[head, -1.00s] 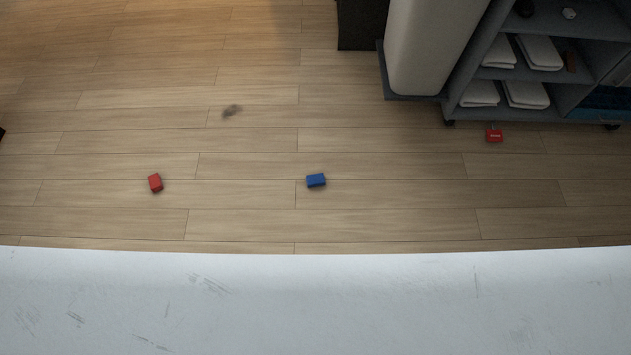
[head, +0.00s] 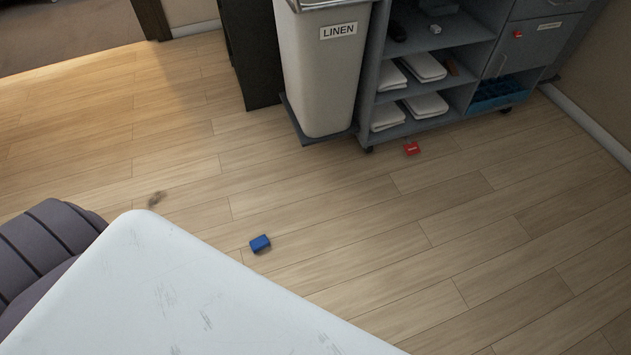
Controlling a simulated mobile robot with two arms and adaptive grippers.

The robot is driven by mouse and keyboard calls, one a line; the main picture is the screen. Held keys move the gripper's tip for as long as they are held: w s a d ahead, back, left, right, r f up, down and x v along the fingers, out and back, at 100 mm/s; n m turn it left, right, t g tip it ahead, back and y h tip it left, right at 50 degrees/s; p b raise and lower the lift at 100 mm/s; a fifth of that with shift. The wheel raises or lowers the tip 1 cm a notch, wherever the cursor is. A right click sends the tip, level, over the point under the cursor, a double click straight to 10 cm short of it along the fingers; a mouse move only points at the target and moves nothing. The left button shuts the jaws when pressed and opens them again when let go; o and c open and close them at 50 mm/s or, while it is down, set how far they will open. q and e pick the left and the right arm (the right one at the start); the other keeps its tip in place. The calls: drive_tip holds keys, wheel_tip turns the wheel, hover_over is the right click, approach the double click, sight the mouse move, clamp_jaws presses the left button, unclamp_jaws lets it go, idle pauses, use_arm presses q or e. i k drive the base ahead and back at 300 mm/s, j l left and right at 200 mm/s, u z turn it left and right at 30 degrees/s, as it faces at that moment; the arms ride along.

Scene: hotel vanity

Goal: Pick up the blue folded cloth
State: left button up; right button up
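A small blue block-like item (head: 260,244) lies on the wooden floor just beyond the edge of the white tabletop. It could be the blue folded cloth, but it is too small to tell. Blue material (head: 497,92) also shows in the bottom right compartment of the grey cart; I cannot tell whether it is cloth. Neither of my grippers is in view.
A white tabletop (head: 190,290) fills the lower left. A purple ribbed seat (head: 47,240) is beside it. The grey cart (head: 412,47) holds folded white towels (head: 423,67) and a linen bin (head: 322,75). A red tag (head: 411,149) is near its base. Floor at right is clear.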

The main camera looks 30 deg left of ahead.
sight(262, 242)
drive_tip(key=j+z, duration=0.55)
drive_tip(key=j, duration=0.3)
drive_tip(key=j+z, duration=0.3)
drive_tip(key=j, duration=0.15)
drive_tip(key=j+z, duration=0.3)
drive_tip(key=k+j+z, duration=0.25)
drive_tip(key=j, duration=0.2)
drive_tip(key=j+z, duration=0.3)
drive_tip(key=k+j+z, duration=0.3)
drive_tip(key=i+j, duration=0.05)
drive_tip(key=j, duration=0.05)
